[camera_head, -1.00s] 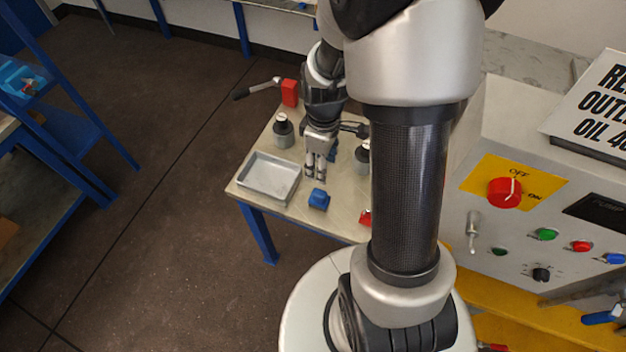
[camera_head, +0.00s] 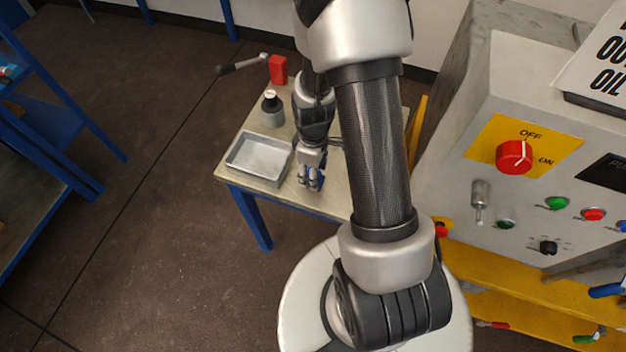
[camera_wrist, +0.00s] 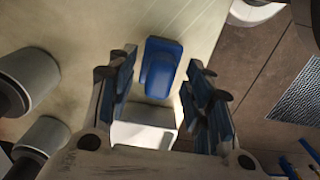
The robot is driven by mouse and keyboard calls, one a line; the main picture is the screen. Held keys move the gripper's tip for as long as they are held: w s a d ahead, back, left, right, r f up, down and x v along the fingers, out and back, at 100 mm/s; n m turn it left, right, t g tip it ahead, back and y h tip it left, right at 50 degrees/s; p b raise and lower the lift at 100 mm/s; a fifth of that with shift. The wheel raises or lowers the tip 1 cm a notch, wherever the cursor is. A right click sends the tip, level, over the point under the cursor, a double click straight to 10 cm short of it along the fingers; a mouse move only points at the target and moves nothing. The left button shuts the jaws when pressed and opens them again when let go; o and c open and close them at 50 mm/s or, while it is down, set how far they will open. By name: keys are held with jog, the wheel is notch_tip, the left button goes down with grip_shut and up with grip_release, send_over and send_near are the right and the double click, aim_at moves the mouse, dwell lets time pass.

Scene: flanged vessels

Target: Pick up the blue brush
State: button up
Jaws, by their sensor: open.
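The blue brush (camera_wrist: 163,66) shows in the wrist view as a blocky blue shape on the pale table top, in the gap between my fingertips. My gripper (camera_wrist: 160,75) is open, with one finger on each side of the brush; no contact shows. In the head view my gripper (camera_head: 310,181) points down low over the front part of the table, and the brush is mostly hidden behind its fingers.
A grey metal tray (camera_head: 259,157) lies just left of my gripper on the table (camera_head: 222,172). A dark-topped grey vessel (camera_head: 272,110) and a red block with a lever (camera_head: 277,69) stand behind. A control panel (camera_head: 500,190) stands at the right.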

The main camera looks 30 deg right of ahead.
jog(key=shift+f, duration=0.5)
jog(key=shift+r, duration=0.1)
jog(key=shift+c, duration=0.4)
grip_shut()
